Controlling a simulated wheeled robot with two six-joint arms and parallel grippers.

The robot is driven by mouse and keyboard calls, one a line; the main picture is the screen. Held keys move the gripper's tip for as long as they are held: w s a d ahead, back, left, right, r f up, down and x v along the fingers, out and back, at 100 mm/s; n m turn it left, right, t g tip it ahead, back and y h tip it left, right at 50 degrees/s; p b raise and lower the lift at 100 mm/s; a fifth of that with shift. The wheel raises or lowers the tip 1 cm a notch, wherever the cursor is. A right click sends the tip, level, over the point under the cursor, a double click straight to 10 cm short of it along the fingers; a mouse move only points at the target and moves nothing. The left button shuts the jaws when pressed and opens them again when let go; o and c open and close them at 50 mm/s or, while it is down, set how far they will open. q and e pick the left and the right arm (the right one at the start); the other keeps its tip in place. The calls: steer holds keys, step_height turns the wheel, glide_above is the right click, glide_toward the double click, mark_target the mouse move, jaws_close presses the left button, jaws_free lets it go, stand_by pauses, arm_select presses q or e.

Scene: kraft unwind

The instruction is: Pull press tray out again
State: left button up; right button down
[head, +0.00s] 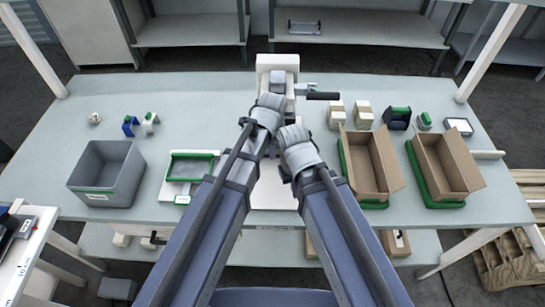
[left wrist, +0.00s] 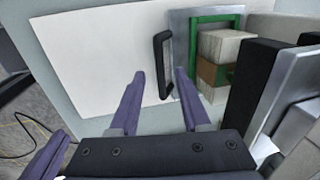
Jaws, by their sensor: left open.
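The press (head: 277,65) stands at the back middle of the table, with a black-gripped lever on its right. In the left wrist view the press tray (left wrist: 180,24) is a silver plate with a green frame, and a pale block with a brown band sits on it. Its black handle (left wrist: 160,66) sticks out over a white board. My left gripper (left wrist: 158,98) is open, its purple fingers pointing toward the handle, which shows between and beyond the fingertips; contact cannot be told. In the head view my wrists hide the tray and both sets of fingertips.
A grey bin (head: 108,172) and a green frame (head: 192,167) stand on the left. Two open cardboard boxes, one on the right (head: 448,163) and one nearer the middle (head: 371,165), flank the right side. Small blocks stand behind them. The front left table surface is mostly clear.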

arm_select(q)
steer(key=f+b, duration=0.1)
steer(key=f, duration=0.1)
steer(key=f+b, duration=0.1)
steer(key=shift+w+f+b, duration=0.3)
steer(key=shift+w+f, duration=0.05)
arm_select(e)
step_height(320, 180, down, 4)
steer(key=shift+r, duration=0.2)
arm_select(q)
steer(key=shift+r, duration=0.1)
jaws_close()
stand_by(0.7)
